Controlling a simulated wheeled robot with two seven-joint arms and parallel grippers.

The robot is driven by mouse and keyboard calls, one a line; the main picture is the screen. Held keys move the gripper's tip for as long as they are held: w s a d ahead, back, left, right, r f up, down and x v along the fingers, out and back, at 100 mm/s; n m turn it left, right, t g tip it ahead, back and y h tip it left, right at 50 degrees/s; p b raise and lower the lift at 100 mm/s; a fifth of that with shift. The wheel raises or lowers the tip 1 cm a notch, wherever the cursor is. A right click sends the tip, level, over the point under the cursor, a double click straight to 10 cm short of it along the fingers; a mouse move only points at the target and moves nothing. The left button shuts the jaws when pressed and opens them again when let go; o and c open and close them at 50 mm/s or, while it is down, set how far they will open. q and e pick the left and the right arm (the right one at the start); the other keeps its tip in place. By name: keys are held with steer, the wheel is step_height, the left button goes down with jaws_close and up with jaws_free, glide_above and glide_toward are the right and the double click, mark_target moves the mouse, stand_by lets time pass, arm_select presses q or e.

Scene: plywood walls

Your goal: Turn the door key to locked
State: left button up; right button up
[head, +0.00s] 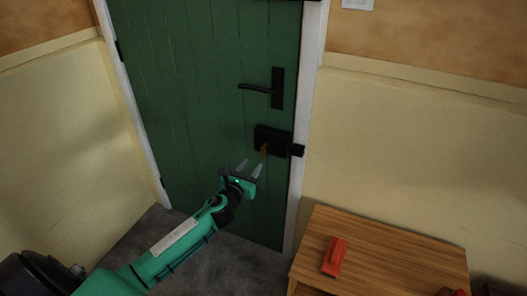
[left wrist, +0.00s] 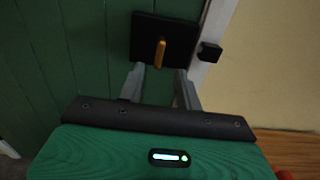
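The green door (head: 205,100) is closed in its white frame. A black lock box (head: 272,140) sits on it below the black handle (head: 262,90). A brass key (head: 264,150) sticks out of the lock; in the left wrist view the key (left wrist: 160,52) stands upright, its long side near vertical. My left gripper (head: 250,168) is open and empty, just below and in front of the key. In the left wrist view its two fingers (left wrist: 161,82) point at the lock, apart, with the key beyond and between them. My right gripper is in neither view.
A wooden table (head: 390,250) stands at the lower right, with a red object (head: 335,257) on it. A black catch (head: 298,150) sits on the door frame beside the lock. The grey floor before the door is clear.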

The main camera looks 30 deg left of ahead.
mark_target(262, 153)
arm_select(q)
steer(key=w, duration=1)
steer(key=shift+w+a, duration=0.15)
steer(key=shift+a, duration=0.15)
jaws_close()
